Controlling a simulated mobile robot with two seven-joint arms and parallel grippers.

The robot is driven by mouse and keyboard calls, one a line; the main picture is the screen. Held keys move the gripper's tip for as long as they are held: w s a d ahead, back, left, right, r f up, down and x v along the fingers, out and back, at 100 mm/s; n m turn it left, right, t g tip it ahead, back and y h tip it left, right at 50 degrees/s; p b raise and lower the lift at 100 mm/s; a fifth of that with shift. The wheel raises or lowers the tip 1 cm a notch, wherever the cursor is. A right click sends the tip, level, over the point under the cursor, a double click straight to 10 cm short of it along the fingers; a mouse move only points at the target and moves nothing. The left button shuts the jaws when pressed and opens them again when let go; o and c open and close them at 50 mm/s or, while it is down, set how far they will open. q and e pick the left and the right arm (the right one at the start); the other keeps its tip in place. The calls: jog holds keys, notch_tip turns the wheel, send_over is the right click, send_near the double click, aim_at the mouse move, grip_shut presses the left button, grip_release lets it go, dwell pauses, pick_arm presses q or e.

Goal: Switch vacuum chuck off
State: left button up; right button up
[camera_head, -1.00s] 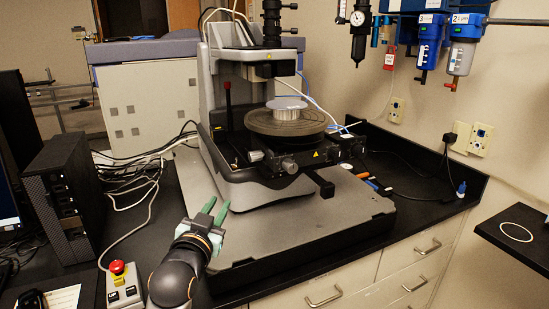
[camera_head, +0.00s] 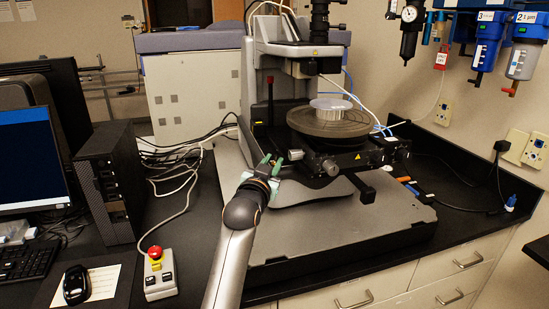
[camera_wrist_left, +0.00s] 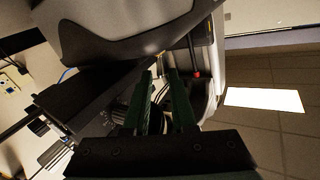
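The stylus profiler (camera_head: 300,70) stands on a grey slab, with a round stage (camera_head: 328,122) carrying a pale disc, the likely vacuum chuck (camera_head: 330,104). No part is clearly readable as the vacuum switch. A thin black lever with a red top (camera_head: 270,82) rises left of the stage. A red tip on a dark rod (camera_wrist_left: 196,74) shows beyond the fingers in the left wrist view. My left gripper (camera_head: 270,164) is at the profiler's lower left front, below the lever. Its green fingers (camera_wrist_left: 164,98) are apart with nothing between them. My right gripper is out of view.
Cables (camera_head: 195,150) run left of the profiler. A control box with a red button (camera_head: 157,272) lies at the front left, beside a computer tower (camera_head: 110,185). The grey slab (camera_head: 350,228) is bare in front of the profiler. Air filters (camera_head: 487,45) hang on the right wall.

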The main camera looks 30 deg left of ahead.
pick_arm(q)
jog(key=shift+x, duration=0.9)
jog(key=shift+c, duration=0.3)
grip_shut()
